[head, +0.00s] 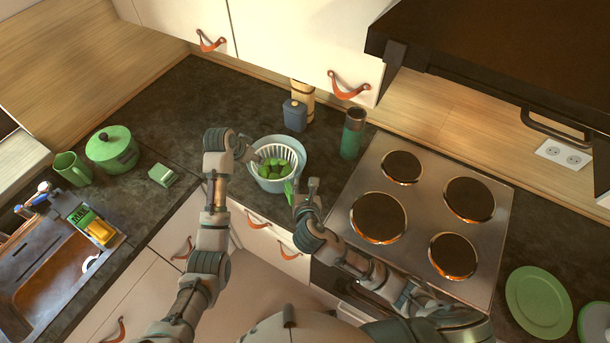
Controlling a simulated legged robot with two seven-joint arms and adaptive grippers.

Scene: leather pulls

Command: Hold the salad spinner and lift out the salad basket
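The salad spinner (268,185) is a pale blue-grey bowl on the dark counter, left of the stove. The white ribbed salad basket (291,152) sits inside it, with green salad (273,169) in it. My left gripper (246,150) is at the left rim of the spinner; its fingers are small and partly hidden, so I cannot tell whether it touches. My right gripper (302,186) is at the front right of the bowl, its fingers seemingly apart. A small green piece shows beside it, and I cannot tell what it is.
A dark green flask (353,133) stands right of the spinner, and a blue-grey canister (295,115) behind it. The stove (425,215) is at right. A green pot (112,150), mug (73,169) and small green box (163,175) stand left.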

